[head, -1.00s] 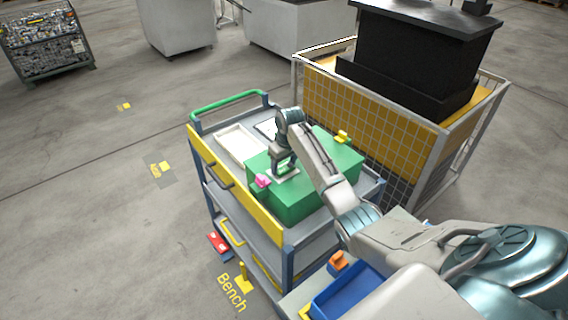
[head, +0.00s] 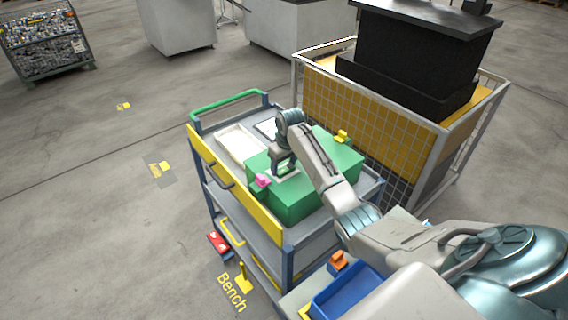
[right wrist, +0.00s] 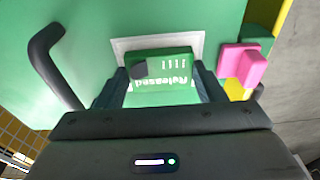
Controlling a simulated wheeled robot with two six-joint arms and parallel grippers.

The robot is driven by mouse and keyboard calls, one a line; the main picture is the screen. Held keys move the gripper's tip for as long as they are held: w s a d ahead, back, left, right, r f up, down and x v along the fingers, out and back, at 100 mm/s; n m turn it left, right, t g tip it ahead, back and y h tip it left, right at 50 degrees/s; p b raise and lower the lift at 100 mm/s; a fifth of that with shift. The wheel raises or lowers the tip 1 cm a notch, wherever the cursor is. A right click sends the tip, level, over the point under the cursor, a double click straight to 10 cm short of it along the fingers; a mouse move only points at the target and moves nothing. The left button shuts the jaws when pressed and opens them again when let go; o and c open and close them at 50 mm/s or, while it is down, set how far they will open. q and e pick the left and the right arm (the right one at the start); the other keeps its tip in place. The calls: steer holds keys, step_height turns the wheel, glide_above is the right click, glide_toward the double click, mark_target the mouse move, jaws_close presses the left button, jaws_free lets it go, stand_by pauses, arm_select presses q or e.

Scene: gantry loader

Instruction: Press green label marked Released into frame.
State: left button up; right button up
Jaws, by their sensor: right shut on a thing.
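The green label marked Released (right wrist: 165,84) is between the fingers of my right gripper (right wrist: 162,90) in the right wrist view, with its white lettering upside down. My right gripper (head: 284,168) is shut on it. The light rectangular frame (right wrist: 203,44) lies on the green block (head: 310,198), around and just beyond the label. I cannot tell whether the label touches the frame's inside or is a little above it. My left gripper is not in view.
The green block stands on a grey cart with a yellow side (head: 236,187). A pink block (right wrist: 242,64) sits close beside the frame. A yellow piece (head: 342,136) is on the block's far edge. A white tray (head: 240,145) lies behind. A dark handle (right wrist: 57,62) rises at left.

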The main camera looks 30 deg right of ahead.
steer(key=shift+f, duration=0.15)
steer(key=o, duration=1.3)
steer(key=shift+r, duration=3.55)
jaws_close()
